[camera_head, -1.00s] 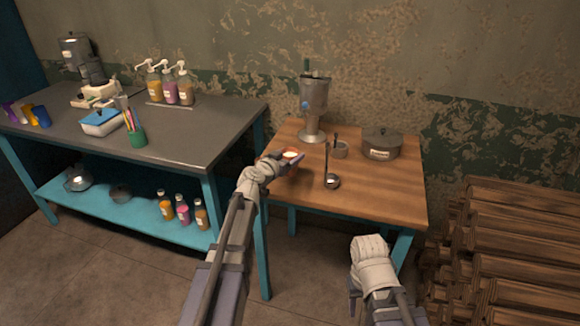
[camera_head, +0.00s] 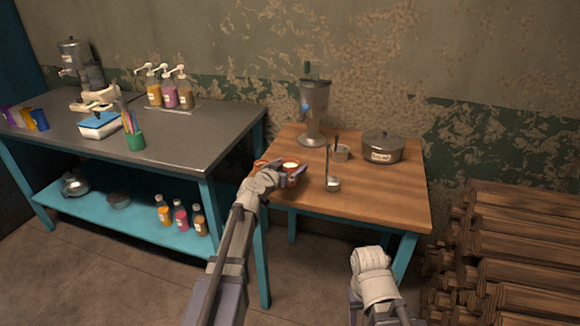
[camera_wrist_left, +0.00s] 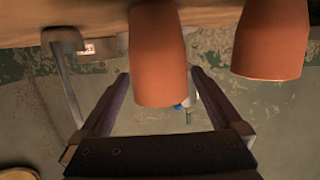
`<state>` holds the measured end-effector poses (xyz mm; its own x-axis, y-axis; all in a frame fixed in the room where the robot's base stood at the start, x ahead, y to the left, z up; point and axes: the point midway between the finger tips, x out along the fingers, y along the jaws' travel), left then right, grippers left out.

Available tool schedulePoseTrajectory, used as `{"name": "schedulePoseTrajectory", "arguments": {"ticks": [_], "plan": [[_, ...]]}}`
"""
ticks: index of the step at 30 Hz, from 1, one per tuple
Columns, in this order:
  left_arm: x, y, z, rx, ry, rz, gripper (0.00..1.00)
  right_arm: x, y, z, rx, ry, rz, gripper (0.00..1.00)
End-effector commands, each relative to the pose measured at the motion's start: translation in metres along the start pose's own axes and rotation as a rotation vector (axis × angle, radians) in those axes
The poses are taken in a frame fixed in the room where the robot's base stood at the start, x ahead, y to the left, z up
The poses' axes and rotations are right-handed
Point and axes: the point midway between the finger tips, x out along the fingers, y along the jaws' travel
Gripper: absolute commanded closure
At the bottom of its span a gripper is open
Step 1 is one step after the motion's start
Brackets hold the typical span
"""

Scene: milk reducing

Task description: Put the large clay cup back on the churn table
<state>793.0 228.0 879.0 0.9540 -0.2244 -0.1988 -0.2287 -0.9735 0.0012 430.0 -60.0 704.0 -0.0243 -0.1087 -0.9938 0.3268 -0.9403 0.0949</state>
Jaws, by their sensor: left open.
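A clay cup (camera_head: 291,168) with pale contents stands at the front left of the wooden churn table (camera_head: 385,200). In the left wrist view this orange-brown cup (camera_wrist_left: 158,60) shows upside down between my left gripper's two fingers, with gaps on both sides. My left gripper (camera_head: 288,176) is open at the cup. A second clay cup (camera_wrist_left: 271,40) stands beside it; in the head view it is mostly hidden behind my left wrist. I cannot tell which cup is larger. My right arm hangs in front of the table; its jaws do not show clearly.
A grey-topped bench (camera_head: 190,135) adjoins on the left. Stacked logs (camera_head: 510,240) lie at the right. The table's front right is clear.

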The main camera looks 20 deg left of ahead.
Motion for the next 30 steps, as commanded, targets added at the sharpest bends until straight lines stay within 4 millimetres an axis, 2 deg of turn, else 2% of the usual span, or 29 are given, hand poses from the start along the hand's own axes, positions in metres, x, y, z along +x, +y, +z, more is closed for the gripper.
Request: {"name": "schedulePoseTrajectory", "arguments": {"ticks": [6, 11, 18, 24, 30], "plan": [[-0.001, 0.000, -0.005, 0.000, 0.000, 0.000, 0.00, -0.006, 0.001, 0.000, 0.000, 0.000, 0.000, 0.50], [-0.030, 0.001, -0.004, 0.000, 0.000, -0.002, 0.00, -0.010, 0.001, 0.001, 0.000, 0.000, 0.000, 0.50], [-0.082, 0.001, -0.004, -0.001, 0.000, -0.003, 0.00, -0.020, 0.002, 0.001, 0.000, 0.000, 0.000, 0.50], [-0.109, 0.001, -0.004, -0.001, 0.000, -0.002, 0.00, -0.025, 0.002, 0.002, 0.000, 0.000, 0.000, 0.50], [-0.120, 0.001, -0.003, 0.000, 0.000, 0.000, 0.00, -0.027, 0.003, 0.002, 0.000, 0.000, 0.000, 0.50]]}}
